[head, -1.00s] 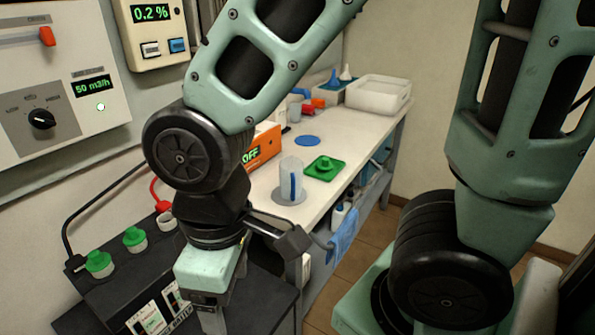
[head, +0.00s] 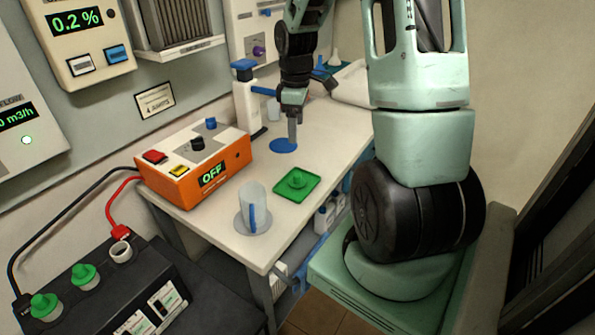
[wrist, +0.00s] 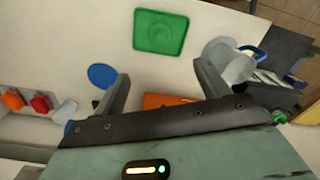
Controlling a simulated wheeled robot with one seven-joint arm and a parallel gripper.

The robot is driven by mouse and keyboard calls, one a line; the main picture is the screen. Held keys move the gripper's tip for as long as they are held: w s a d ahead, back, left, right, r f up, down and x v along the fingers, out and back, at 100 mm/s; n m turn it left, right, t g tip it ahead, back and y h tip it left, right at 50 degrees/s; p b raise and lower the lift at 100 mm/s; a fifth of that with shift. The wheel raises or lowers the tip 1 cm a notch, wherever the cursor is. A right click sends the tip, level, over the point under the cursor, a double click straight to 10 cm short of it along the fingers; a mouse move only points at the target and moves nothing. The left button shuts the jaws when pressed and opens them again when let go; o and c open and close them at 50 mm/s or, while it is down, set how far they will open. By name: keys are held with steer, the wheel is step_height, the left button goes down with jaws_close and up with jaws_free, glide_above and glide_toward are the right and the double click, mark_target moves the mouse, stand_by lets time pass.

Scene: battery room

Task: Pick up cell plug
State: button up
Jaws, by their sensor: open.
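A green cell plug (head: 296,180) sits in the middle of a square green tray (head: 284,194) on the bench. In the wrist view the plug (wrist: 160,36) and tray (wrist: 138,22) show beyond the fingertips, near the top centre. Two more green plugs, a front one (head: 46,304) and a rear one (head: 85,275), sit on the black battery (head: 130,285), beside an uncapped pale port (head: 120,252). My gripper (head: 292,142) is above the bench near the blue disc, farther back than the tray. Its fingers (wrist: 162,86) are spread and empty.
A clear jug (head: 252,205) with a blue strip stands on a grey disc left of the tray. An orange unit (head: 195,165) reading OFF is behind it. A blue disc (head: 283,146) lies farther back. The bench right of the orange unit is mostly clear.

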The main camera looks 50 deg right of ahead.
steer(key=p, duration=0.2)
glide_above(297, 175)
step_height(297, 175, down, 12)
steer(key=shift+w+d, duration=0.1)
steer(key=shift+f+p, duration=0.7)
steer(key=shift+f, duration=1.95)
steer(key=shift+c, duration=0.3)
steer(key=c, duration=1)
